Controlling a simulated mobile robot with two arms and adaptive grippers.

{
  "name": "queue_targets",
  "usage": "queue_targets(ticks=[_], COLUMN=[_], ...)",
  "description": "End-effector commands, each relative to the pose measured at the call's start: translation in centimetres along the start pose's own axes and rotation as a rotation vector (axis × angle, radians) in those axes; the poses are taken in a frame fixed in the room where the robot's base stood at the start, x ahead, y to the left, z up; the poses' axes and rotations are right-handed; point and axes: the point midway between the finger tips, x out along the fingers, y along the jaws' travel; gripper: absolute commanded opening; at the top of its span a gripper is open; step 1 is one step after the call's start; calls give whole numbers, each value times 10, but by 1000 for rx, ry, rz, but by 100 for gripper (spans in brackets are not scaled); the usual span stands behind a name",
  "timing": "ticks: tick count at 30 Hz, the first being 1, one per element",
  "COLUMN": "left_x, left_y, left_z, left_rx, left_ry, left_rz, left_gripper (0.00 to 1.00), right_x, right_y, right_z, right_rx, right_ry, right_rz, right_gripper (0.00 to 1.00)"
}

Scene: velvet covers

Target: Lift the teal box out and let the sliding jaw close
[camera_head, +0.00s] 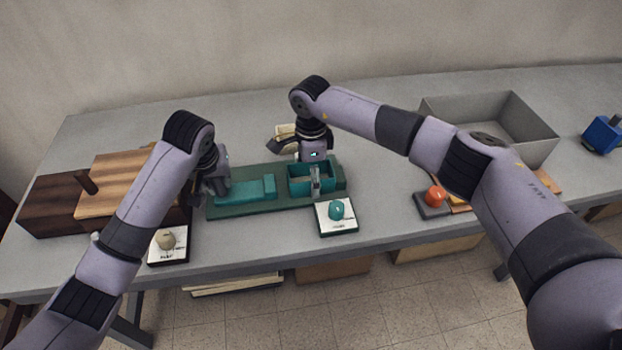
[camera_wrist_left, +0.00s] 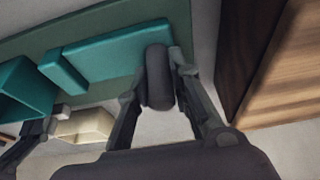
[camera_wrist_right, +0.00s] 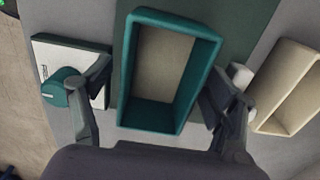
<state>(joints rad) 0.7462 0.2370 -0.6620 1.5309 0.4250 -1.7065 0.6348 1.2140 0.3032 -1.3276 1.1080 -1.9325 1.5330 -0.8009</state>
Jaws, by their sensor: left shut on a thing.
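The teal box (camera_head: 326,185) is open-topped with a beige inside and sits at the right end of the dark green base (camera_head: 235,208). The teal sliding jaw (camera_head: 250,188) lies on the same base to its left, with a narrow gap between them. My left gripper (camera_wrist_left: 158,90) is shut on the dark rounded handle (camera_wrist_left: 160,65) at the jaw's outer end. My right gripper (camera_wrist_right: 162,90) is open above the teal box, which also shows in the right wrist view (camera_wrist_right: 150,115). Its fingers straddle the box's sides. Contact with the walls is unclear.
A white card with a teal knob (camera_head: 337,210) lies in front of the box. A beige box (camera_wrist_right: 285,88) stands just behind it. Wooden blocks (camera_head: 50,205) stand at the left. A large grey bin (camera_head: 520,115) and a red ball (camera_head: 435,195) are at the right.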

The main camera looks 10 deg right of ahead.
Motion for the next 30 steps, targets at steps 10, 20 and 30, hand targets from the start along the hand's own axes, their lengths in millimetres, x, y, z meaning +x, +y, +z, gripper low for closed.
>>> queue_targets(ticks=[10, 20, 30], left_x=[0, 0, 0], left_y=[-3, -3, -3], left_z=[-1, -1, -1], left_rx=[-3, -3, -3], left_ry=[2, 2, 2], left_rz=[-6, -6, -6], left_gripper=[0, 0, 0], right_x=[-1, -1, -2], right_y=[0, 0, 0], right_z=[0, 0, 0], right_rx=[0, 0, 0], right_ry=[0, 0, 0], right_rz=[0, 0, -1], right_gripper=[56, 34, 27])
